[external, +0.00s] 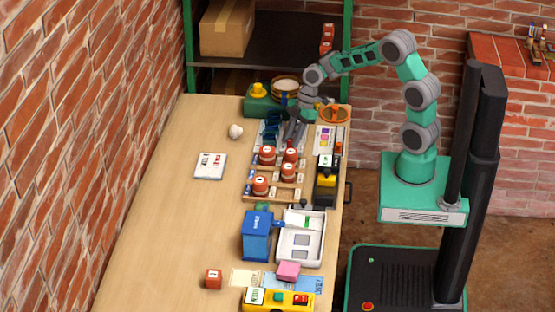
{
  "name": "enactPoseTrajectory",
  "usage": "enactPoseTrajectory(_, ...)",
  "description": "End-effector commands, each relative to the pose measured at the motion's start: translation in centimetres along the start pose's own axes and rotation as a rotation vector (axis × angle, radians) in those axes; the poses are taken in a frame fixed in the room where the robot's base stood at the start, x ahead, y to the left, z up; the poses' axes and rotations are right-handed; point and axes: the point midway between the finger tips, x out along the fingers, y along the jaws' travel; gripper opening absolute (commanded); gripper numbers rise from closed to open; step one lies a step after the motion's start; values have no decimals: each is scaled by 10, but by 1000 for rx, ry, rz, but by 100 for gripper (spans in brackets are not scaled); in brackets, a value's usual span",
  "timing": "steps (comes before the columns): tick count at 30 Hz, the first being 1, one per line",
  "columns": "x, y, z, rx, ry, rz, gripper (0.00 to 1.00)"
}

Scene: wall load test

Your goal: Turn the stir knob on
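I cannot pick out a knob marked as the stir knob at this size. A light panel (328,140) with small coloured parts lies near the table's right edge. A small black and yellow device (326,178) stands just below it, and an orange round dish or ring (335,115) is above it. My gripper (291,138) points down over the upper part of a rack, left of the panel. Its fingers are small and dark against blue items, so I cannot tell whether they are apart or hold anything.
Several red-brown jars (260,185) stand in the rack. A blue box (256,236) and a white tray (301,250) are nearer. A green case (262,104) sits at the far end. The wooden table's (165,235) left side is mostly clear beside the brick wall.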

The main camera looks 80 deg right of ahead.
Motion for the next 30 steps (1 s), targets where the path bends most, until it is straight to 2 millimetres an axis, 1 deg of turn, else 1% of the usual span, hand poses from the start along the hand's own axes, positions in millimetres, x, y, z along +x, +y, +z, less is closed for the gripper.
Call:
enactPoseTrajectory(1, 0, 0, 0, 0, 0, 0, 25)
enactPoseTrajectory(2, 0, 0, 0, 0, 0, 0, 23)
enactPoseTrajectory(10, 0, 0, 0, 0, 0, 0, 1)
enactPoseTrajectory(23, 0, 0, 0, 23, 0, 10, 0)
enactPoseTrajectory(30, 0, -1, 0, 123, 1, 52, 0)
